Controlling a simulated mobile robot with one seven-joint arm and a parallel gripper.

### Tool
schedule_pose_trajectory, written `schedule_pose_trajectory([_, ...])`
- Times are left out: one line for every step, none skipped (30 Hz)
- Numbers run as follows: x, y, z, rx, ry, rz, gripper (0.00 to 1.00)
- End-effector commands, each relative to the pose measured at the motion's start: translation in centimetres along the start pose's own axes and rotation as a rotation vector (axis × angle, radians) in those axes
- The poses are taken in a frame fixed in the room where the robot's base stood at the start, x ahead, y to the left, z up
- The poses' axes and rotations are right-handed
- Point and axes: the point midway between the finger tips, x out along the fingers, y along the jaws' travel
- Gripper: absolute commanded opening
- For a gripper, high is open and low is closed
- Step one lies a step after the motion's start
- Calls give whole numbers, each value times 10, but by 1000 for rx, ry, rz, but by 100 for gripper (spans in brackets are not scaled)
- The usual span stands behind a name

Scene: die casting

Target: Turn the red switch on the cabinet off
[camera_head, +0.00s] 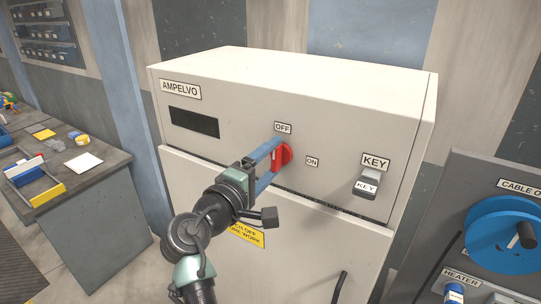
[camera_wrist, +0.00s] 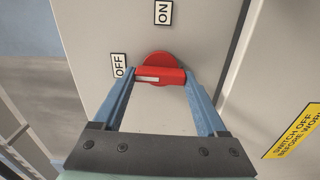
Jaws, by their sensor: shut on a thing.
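The red switch (camera_head: 286,154) is a round dial with a raised handle on the front of the white cabinet (camera_head: 230,150). The OFF label (camera_head: 283,127) is above it and the ON label (camera_head: 312,161) is to its right. My gripper (camera_head: 276,158) is shut on the handle. In the wrist view, the blue fingers of my gripper (camera_wrist: 160,76) hold the two ends of the red switch's handle (camera_wrist: 165,76). The handle lies crosswise there, its white mark at the end toward the OFF label (camera_wrist: 119,66). The ON label (camera_wrist: 164,12) is above the dial.
A KEY block (camera_head: 367,183) juts out at the cabinet's right. A cable panel with a blue reel (camera_head: 500,235) stands at the lower right. A cluttered grey table (camera_head: 100,185) is at the left. A yellow warning sign (camera_wrist: 297,130) is on the cabinet near the gripper.

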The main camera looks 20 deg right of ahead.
Motion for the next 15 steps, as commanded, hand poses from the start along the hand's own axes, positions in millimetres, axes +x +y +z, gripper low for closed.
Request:
schedule_pose_trajectory([0, -1, 1, -17, -2, -3, 19])
schedule_pose_trajectory([0, -1, 1, -26, -2, -3, 19])
schedule_pose_trajectory([0, -1, 1, -35, -2, -3, 19])
schedule_pose_trajectory([0, -1, 1, -40, -2, -2, 19])
schedule_pose_trajectory([0, -1, 1, -45, -2, -2, 19])
schedule_pose_trajectory([0, -1, 1, -51, -2, -2, 19])
schedule_pose_trajectory([0, -1, 1, -54, -2, -2, 19])
schedule_pose_trajectory([0, -2, 1, -57, -2, -2, 19])
schedule_pose_trajectory([0, -2, 1, -60, -2, -2, 19])
schedule_pose_trajectory([0, -2, 1, -62, -2, -2, 19])
schedule_pose_trajectory([0, -2, 1, -63, -2, -2, 19])
schedule_pose_trajectory([0, -2, 1, -64, -2, -2, 19])
schedule_pose_trajectory([0, -2, 0, -64, -2, -2, 19])
schedule_pose_trajectory([0, -2, 1, -64, -2, -2, 19])
schedule_pose_trajectory([0, -2, 0, -64, -2, -2, 19])
